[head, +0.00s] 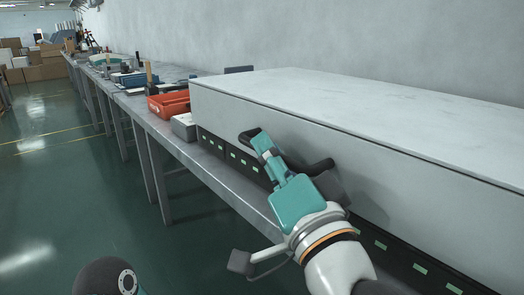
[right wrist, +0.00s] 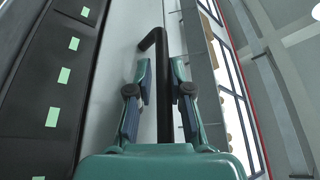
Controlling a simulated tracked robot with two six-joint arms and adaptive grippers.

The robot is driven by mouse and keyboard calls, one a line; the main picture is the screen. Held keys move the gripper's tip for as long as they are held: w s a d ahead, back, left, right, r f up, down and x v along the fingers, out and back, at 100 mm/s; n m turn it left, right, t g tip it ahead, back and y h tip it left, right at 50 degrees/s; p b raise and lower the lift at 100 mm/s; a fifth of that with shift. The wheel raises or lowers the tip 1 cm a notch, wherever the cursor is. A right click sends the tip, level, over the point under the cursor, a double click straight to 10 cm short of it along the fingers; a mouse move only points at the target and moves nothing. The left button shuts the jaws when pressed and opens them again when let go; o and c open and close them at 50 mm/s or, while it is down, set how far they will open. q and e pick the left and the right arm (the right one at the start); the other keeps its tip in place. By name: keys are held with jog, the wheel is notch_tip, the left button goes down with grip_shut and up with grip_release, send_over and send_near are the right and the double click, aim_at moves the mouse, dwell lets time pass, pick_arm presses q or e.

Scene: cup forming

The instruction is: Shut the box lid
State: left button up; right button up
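A long pale box-like body (head: 400,110) stands on the workbench, with a flat top and a tall front face. Which part of it is the lid, and how far open that is, I cannot tell. A black bent handle (head: 248,136) sticks out at the front face. My right gripper (head: 262,143) is at this handle. In the right wrist view the handle (right wrist: 155,38) runs between the two fingers of the gripper (right wrist: 160,75). The fingers are close on both sides of the bar, but firm contact is not clear. My left gripper is out of view.
A black strip with green labels (head: 236,155) runs below the pale front face. A red bin (head: 168,104) and a small white box (head: 184,126) stand on the bench (head: 180,150) further along. The green floor (head: 75,200) left of the bench is clear.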

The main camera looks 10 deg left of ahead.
jog(key=o, duration=0.3)
jog(key=shift+w+f, duration=0.1)
jog(key=shift+f, duration=0.4)
jog(key=shift+o, duration=0.2)
jog(key=shift+r, duration=0.15)
jog(key=v, duration=1.2)
